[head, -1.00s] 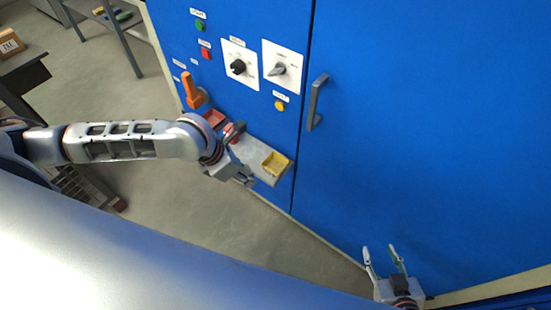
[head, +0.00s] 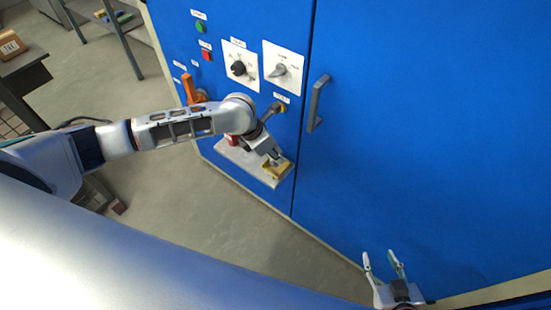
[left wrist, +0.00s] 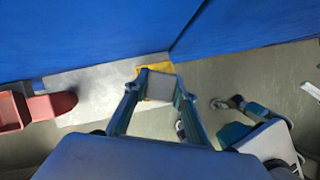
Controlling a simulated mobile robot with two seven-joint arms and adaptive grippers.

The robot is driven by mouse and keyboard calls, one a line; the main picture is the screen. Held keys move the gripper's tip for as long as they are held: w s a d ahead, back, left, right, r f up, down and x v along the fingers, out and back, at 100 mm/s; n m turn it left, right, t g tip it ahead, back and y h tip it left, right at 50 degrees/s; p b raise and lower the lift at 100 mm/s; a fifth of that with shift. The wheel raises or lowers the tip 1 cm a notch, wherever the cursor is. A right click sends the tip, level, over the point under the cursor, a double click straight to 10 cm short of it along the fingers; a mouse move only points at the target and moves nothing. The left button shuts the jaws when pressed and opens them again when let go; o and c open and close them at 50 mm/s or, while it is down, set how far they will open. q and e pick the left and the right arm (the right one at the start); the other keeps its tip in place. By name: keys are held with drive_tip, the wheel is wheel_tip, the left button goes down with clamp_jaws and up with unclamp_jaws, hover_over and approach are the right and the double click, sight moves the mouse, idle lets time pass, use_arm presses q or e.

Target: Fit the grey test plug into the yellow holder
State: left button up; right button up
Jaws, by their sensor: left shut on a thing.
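The yellow holder (head: 281,171) sits at the right end of a grey shelf on the blue cabinet front. My left gripper (head: 274,157) is right over it and hides part of it. In the left wrist view, the left fingers are shut on the grey test plug (left wrist: 160,87), a pale block between the fingertips. The yellow holder (left wrist: 153,68) shows behind and around the plug there. I cannot tell whether the plug is inside the holder or just above it. My right gripper (head: 384,267) is open and empty, low in front of the cabinet.
Above the shelf are an orange handle (head: 190,89), rotary switches (head: 281,69) and a dark door handle (head: 317,102). Open floor (head: 225,225) lies in front.

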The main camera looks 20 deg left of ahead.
use_arm(q)
wheel_tip(320, 180, down, 3)
drive_tip(key=shift+r, duration=0.1)
drive_tip(key=shift+w+d+f, duration=0.1)
drive_tip(key=shift+w+f, duration=0.1)
drive_tip(key=shift+f+b, duration=0.3)
drive_tip(key=o, duration=1.1)
